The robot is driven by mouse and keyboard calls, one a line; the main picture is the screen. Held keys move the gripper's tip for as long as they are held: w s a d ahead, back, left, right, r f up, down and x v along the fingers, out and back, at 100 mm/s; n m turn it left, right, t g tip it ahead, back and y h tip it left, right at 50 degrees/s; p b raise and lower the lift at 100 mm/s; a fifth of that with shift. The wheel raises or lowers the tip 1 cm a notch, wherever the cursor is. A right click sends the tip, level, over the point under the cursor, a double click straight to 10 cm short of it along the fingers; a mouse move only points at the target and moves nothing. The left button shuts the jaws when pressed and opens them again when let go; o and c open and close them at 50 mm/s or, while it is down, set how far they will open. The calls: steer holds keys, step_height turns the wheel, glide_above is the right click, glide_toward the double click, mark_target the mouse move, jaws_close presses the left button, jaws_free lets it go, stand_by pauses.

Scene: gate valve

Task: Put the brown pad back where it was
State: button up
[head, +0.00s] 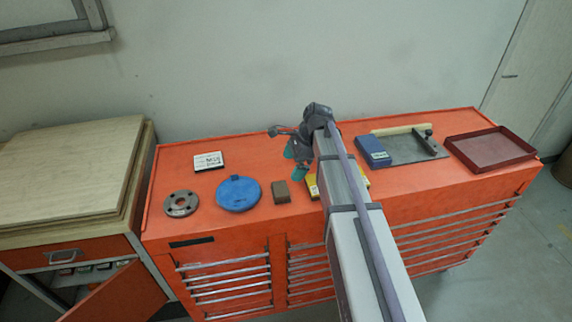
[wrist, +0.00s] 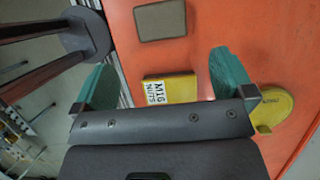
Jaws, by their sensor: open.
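The brown pad (head: 281,191) is a small block lying flat on the orange cabinet top, between a blue round lid and my arm. In the wrist view a brown square with a dark rim, which looks like the same pad (wrist: 160,21), lies at the top, beyond my fingertips. My gripper (head: 295,160) hangs above the cabinet top, behind the pad in the head view. Its green fingers stand wide apart with nothing held between them (wrist: 164,62).
The blue lid (head: 239,194), a metal flange (head: 181,204) and an M16 card (head: 208,161) lie left of the pad. Yellow items, including an M16 nuts box (wrist: 169,90), are partly hidden by my arm. A blue box (head: 373,152) and red tray (head: 490,151) are right.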

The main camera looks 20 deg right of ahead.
steer(key=s+a+n+h, duration=0.2)
steer(key=s+n, duration=0.7)
steer(key=s+a+n+h, duration=0.2)
steer(key=s+n, duration=0.7)
steer(key=s, duration=0.1)
steer(key=shift+s+f+n+h, duration=0.2)
steer(key=shift+f+n+h, duration=0.1)
steer(key=shift+f, duration=0.05)
